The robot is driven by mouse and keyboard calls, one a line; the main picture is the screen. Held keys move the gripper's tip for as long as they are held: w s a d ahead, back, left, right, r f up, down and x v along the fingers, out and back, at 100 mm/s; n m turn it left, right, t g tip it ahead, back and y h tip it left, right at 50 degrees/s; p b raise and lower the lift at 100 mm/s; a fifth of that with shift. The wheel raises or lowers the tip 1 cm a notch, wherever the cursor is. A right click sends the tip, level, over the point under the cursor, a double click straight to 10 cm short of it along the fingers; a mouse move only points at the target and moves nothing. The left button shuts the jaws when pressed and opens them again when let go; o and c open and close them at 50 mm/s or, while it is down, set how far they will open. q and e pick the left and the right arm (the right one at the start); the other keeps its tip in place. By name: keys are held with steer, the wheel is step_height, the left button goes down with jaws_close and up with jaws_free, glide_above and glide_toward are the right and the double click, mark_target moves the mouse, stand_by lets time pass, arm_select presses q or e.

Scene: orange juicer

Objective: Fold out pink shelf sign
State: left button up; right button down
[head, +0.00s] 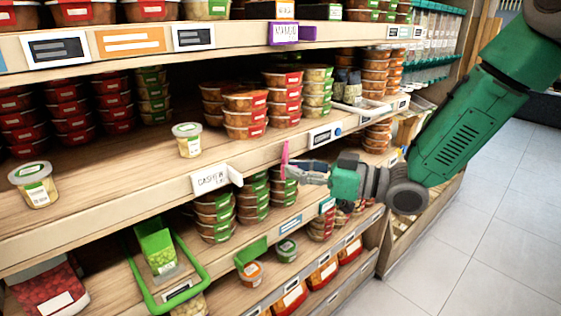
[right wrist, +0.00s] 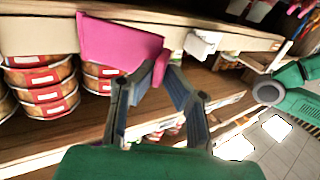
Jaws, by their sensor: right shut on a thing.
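The pink shelf sign (head: 284,158) shows almost edge-on in the head view and sticks out from the front edge of the middle shelf. In the right wrist view the pink sign (right wrist: 112,43) shows its broad face, at the upper left against the shelf edge. My right gripper (head: 290,171) is at the sign from the right. In the right wrist view its fingers (right wrist: 160,72) are shut on the sign's right end, and the exact contact is partly hidden. My left gripper is not in view.
A white sign (head: 215,178) juts from the same shelf edge to the left. A purple sign holder (head: 292,33) is on the shelf above. Tubs (head: 188,139) stand on the shelves. A green frame (head: 163,270) is below. The tiled floor (head: 490,230) at right is clear.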

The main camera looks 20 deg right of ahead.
steer(key=w+d+n+g+y+p, duration=0.2)
steer(key=d+n+g+y+p, duration=0.1)
steer(key=d+g, duration=0.3)
steer(key=shift+d+r+n+y+p, duration=0.3)
steer(key=shift+d+r+n+y, duration=0.1)
steer(key=shift+d+n, duration=0.6)
steer(key=shift+g, duration=0.3)
steer(key=c, duration=1.9)
jaws_free()
steer(key=shift+c, duration=0.2)
steer(key=shift+w+f, duration=0.1)
steer(key=shift+w, duration=0.1)
steer(key=shift+s, duration=0.1)
